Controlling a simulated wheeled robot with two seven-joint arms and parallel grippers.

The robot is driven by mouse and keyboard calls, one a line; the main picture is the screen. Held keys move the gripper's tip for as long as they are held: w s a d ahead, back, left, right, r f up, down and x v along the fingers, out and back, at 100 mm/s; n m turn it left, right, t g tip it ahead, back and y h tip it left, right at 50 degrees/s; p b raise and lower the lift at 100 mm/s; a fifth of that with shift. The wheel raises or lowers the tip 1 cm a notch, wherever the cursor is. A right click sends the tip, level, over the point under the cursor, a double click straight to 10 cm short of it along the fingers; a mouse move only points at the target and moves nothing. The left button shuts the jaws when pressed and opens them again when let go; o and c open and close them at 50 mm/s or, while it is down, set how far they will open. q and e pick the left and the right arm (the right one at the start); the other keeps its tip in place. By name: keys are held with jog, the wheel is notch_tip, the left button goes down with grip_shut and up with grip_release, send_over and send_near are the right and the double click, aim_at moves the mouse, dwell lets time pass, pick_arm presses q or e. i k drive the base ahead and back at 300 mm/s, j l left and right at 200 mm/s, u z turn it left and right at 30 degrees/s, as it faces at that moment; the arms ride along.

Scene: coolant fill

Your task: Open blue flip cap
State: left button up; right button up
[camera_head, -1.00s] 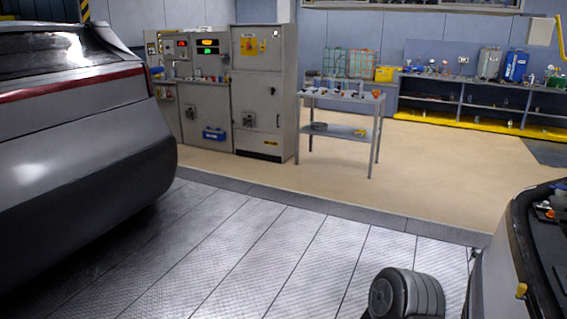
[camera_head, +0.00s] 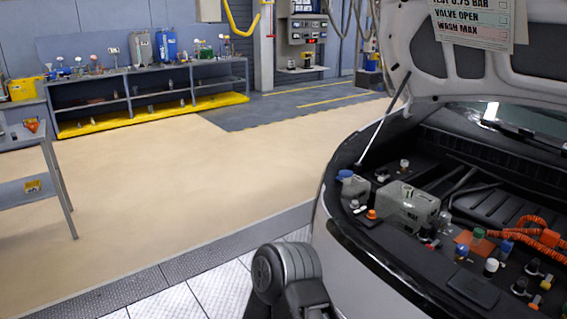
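The open engine bay of a white car fills the right side. Several small caps stand in it. A blue cap (camera_head: 345,174) sits at the bay's front left corner, beside a grey box-shaped tank (camera_head: 406,206). Another blue-topped part (camera_head: 462,251) stands further right, and a blue piece (camera_head: 506,247) is close to it. I cannot tell from this distance which one is the flip cap, or whether any lid is raised. Neither gripper shows; only a dark rounded part of my own arm is at the bottom middle.
The raised hood (camera_head: 465,75) hangs over the bay, held by a thin prop rod (camera_head: 383,125). Orange cables (camera_head: 540,235) lie at the right. A grey shelf bench (camera_head: 150,90) stands at the back, and a metal table (camera_head: 35,187) at the left. The beige floor (camera_head: 190,180) between is clear.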

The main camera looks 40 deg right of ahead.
aim_at(345, 174)
jog(key=i+u, duration=0.1)
jog(key=i, duration=0.8)
jog(key=i+l+u, duration=0.1)
jog(key=i, duration=0.85)
jog(key=z, duration=3.9)
